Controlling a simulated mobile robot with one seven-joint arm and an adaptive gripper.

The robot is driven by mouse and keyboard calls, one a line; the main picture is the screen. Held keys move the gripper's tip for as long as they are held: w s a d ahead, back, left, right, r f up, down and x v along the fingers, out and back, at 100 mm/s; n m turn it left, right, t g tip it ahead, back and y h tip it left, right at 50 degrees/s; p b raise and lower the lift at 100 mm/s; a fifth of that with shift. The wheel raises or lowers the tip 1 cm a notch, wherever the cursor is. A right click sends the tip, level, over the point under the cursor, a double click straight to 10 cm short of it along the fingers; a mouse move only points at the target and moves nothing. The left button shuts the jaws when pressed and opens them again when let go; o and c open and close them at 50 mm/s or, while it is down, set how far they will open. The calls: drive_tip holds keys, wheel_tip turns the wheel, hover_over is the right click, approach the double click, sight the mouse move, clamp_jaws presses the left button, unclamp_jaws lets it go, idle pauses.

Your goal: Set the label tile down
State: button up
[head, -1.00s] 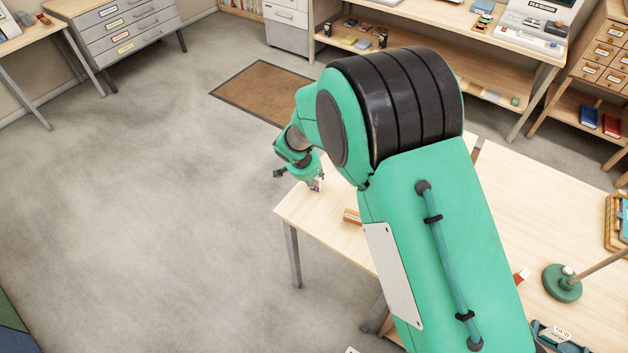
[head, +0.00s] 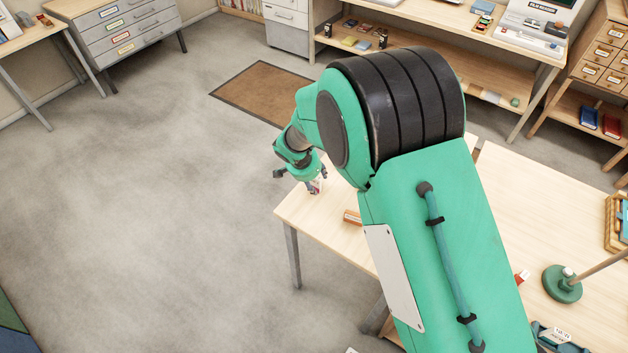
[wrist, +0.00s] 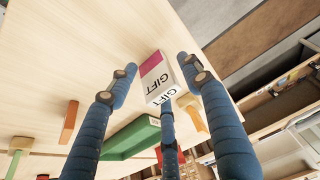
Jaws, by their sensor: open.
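The label tile (wrist: 160,78) is a white block with a magenta band and the word GIFT on two faces. In the wrist view it sits between my gripper's blue fingers, with gaps at the left and right ones. My gripper (wrist: 157,82) is open around it. In the head view, my gripper (head: 308,180) is over the far left corner of the pale wooden table (head: 300,210), and the tile (head: 317,187) shows small at its fingers. The tile appears to be at the tabletop, but its contact there is hard to see.
An orange-brown block (head: 352,217) lies on the table near my arm. The wrist view also shows a green tray-like piece (wrist: 130,140) and a tan wooden piece (wrist: 192,115) close to the fingers. A lamp with a green base (head: 563,283) stands at right. Floor left of the table is clear.

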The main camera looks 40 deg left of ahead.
drive_tip(key=p+v, duration=0.1)
drive_tip(key=v, duration=1)
drive_tip(key=shift+s+r+p, duration=0.2)
drive_tip(key=shift+r+p, duration=0.1)
drive_tip(key=shift+p, duration=0.05)
idle(0.5)
